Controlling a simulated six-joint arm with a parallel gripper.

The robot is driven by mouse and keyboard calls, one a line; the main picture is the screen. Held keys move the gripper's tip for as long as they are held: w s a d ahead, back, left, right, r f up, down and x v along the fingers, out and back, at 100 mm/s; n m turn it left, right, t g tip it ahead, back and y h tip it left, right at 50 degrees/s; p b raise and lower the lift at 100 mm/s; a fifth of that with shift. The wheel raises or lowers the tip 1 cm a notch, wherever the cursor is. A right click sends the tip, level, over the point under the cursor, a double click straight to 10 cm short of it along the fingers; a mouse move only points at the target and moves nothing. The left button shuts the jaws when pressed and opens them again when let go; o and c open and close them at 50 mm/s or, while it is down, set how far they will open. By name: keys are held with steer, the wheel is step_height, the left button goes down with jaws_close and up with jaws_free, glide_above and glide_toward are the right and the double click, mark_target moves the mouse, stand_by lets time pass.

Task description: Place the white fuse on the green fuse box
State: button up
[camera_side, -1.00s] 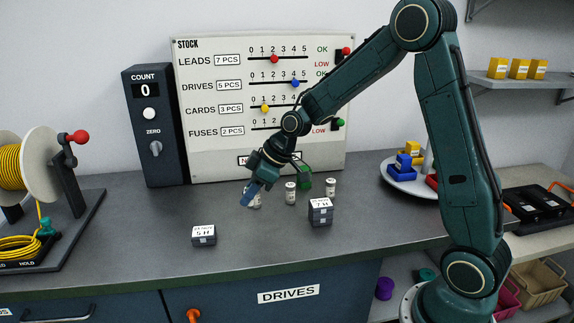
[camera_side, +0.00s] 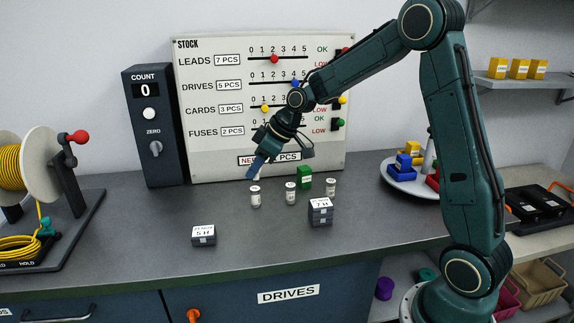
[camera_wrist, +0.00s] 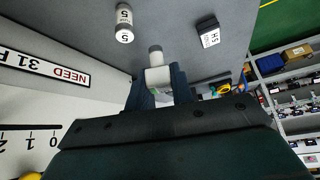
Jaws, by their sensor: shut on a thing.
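My gripper (camera_side: 254,172) is shut on the white fuse, tilted downward and raised above the back of the grey counter. In the wrist view, the white fuse (camera_wrist: 158,76) shows as a pale block between the two dark fingers of my gripper (camera_wrist: 158,88). In the side view the fingers mostly hide it. The green fuse box (camera_side: 304,177) is a small green block with a pale label. It stands on the counter to the right of my gripper, apart from it, behind the small jars.
Small white-labelled jars (camera_side: 290,194) stand in a row before the green box. Dark labelled blocks (camera_side: 203,236) and (camera_side: 320,212) sit nearer the front. The stock board (camera_side: 205,160) stands behind. A round plate (camera_side: 391,183) with coloured blocks is at right. The front middle counter is clear.

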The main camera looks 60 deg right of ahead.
steer(key=d+r+m+h, duration=0.1)
steer(key=d+r+m, duration=0.2)
steer(key=d+r, duration=0.65)
step_height(320, 180, up, 6)
steer(key=m+h, duration=0.2)
glide_above(304, 168)
steer(key=shift+t, duration=0.4)
step_height(304, 168, down, 15)
steer(key=shift+d+f, duration=0.15)
steer(key=shift+f, duration=0.05)
steer(key=shift+f, duration=2.15)
steer(key=shift+f, duration=0.15)
steer(key=o, duration=1)
